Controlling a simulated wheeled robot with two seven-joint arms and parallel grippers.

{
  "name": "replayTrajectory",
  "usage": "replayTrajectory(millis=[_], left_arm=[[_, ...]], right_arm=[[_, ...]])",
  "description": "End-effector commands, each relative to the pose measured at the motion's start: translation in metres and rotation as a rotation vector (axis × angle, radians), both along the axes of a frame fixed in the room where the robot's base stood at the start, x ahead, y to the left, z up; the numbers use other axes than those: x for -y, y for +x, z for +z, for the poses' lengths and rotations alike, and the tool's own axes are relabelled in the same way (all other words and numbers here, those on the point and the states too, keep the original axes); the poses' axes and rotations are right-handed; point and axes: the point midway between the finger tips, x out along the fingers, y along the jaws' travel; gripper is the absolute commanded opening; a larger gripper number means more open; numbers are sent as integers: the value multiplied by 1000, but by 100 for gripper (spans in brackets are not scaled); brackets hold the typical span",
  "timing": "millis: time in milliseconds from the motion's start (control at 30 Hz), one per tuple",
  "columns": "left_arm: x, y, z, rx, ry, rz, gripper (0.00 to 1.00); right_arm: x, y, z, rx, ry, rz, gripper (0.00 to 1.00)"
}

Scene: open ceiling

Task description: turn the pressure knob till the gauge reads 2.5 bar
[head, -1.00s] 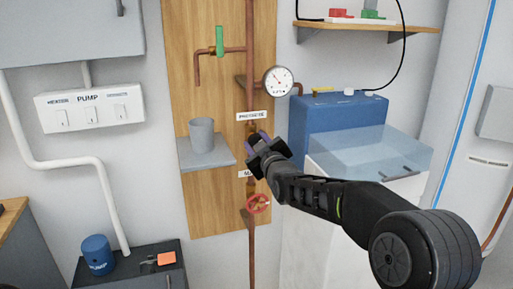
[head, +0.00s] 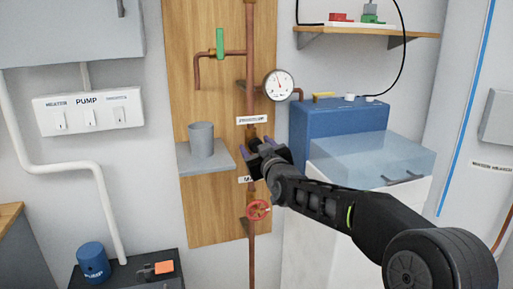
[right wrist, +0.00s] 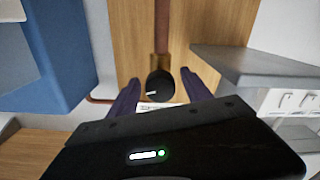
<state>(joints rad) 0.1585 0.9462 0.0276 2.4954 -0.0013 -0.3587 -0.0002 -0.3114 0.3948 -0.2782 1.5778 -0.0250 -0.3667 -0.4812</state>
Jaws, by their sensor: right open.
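The black pressure knob (right wrist: 160,85) with a white mark sits on the copper pipe in the right wrist view. In the head view my right gripper largely covers it. The right gripper (head: 255,147) is open, its purple fingers on either side of the knob; I cannot tell whether they touch it. The round white pressure gauge (head: 279,85) is on the pipe above and to the right. Its thin needle points roughly up, slightly left; the numbers are too small to read. A white label (head: 252,120) is above the knob. My left gripper is not in view.
A grey shelf (head: 205,158) with a grey cup (head: 201,139) is left of the knob. A red valve wheel (head: 258,210) is below, and a green-handled valve (head: 220,41) is above. A blue machine (head: 340,125) stands right of the pipe.

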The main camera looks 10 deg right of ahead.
Motion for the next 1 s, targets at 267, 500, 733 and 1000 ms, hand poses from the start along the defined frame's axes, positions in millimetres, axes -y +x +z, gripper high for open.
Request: replayTrajectory(millis=[267, 500, 733, 1000], left_arm=[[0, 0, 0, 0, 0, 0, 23], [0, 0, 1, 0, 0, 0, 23], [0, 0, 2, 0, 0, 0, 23], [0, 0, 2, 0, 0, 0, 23]], right_arm=[[1, -16, 1, 2, 2, 1, 57], [3, -54, 1, 1, 3, 0, 57], [5, -77, 0, 0, 1, 0, 57], [5, -78, 0, 0, 0, 0, 57]])
